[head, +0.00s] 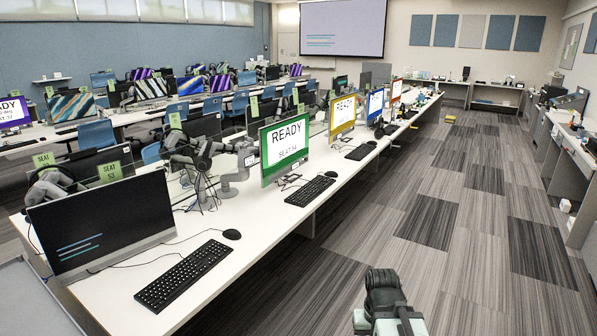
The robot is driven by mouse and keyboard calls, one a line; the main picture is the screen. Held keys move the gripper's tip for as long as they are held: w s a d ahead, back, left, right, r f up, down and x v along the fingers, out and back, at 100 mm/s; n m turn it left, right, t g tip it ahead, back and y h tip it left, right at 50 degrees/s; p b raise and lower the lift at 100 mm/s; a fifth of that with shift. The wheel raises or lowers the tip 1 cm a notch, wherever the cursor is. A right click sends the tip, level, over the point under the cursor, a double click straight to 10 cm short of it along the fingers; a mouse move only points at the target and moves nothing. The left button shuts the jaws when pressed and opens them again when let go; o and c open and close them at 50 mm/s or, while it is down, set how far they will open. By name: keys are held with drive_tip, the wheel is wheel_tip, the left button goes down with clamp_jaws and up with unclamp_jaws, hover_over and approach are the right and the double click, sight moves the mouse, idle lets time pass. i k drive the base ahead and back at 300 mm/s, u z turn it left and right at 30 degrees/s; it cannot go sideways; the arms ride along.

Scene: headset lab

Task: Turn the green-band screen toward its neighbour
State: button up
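The green-band screen (286,147) stands upright on the long white desk in the head view, left of the picture's middle. It has a green frame, reads "READY" and "SEAT 54", and faces the aisle side. A yellow-band screen (342,117) stands beyond it on the same desk. A dark screen (101,222) with a few blue lines stands on the near side, at left. Part of my arm shows at the bottom, right of the middle, over the floor and well apart from the green-band screen. I cannot make out my gripper's fingers.
A keyboard (311,191) lies in front of the green-band screen. Another keyboard (184,274) and a mouse (231,234) lie nearer. A grey jointed arm (238,172) and a black headset stand close to the green-band screen's left. The carpeted aisle (430,220) at right is clear.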

sight(284, 144)
drive_tip(key=z, duration=0.05)
drive_tip(key=i, duration=3.05)
drive_tip(key=u, duration=3.55)
